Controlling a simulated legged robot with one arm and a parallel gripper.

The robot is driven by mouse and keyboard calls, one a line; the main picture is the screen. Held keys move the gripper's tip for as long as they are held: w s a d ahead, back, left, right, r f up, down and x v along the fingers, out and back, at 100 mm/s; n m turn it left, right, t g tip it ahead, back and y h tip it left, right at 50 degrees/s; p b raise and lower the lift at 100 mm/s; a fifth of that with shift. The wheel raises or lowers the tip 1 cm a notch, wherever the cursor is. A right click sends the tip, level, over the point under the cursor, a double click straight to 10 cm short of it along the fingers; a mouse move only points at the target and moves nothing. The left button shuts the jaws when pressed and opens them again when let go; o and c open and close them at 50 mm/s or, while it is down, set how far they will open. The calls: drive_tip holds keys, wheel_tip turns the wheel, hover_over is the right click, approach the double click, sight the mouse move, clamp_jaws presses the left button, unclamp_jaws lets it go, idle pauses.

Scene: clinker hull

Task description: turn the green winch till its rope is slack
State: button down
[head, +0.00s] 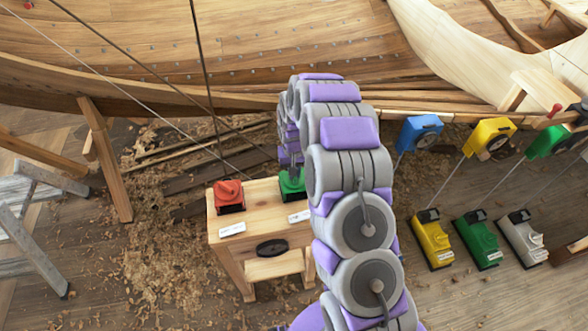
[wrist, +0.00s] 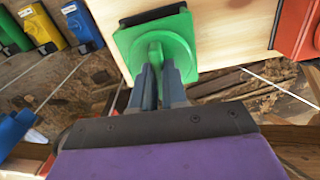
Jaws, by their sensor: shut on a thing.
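The green winch (head: 290,185) sits on top of a small wooden bench, partly hidden by my arm in the head view. In the wrist view the green winch (wrist: 190,30) shows a square base and a rounded raised part. My gripper (wrist: 160,78) is shut on that raised green part, with one grey finger on each side. In the head view my gripper is mostly hidden behind the arm. Thin ropes run down from the upper left towards the bench and look straight. I cannot tell which one ends at the green winch.
The wooden bench (head: 258,212) also bears a red winch (head: 229,194) left of the green one. Yellow (head: 432,240), green (head: 478,240) and white (head: 521,238) devices stand on the floor at right. A metal ladder (head: 32,225) stands at left. The wooden hull (head: 150,60) spans the back.

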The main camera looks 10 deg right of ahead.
drive_tip(key=shift+w+n, duration=0.1)
drive_tip(key=shift+n, duration=0.2)
drive_tip(key=c, duration=1.2)
unclamp_jaws()
drive_tip(key=shift+o, duration=0.2)
wheel_tip(320, 180, up, 17)
drive_tip(key=p, duration=0.2)
drive_tip(key=shift+r, duration=0.15)
drive_tip(key=shift+a, duration=0.1)
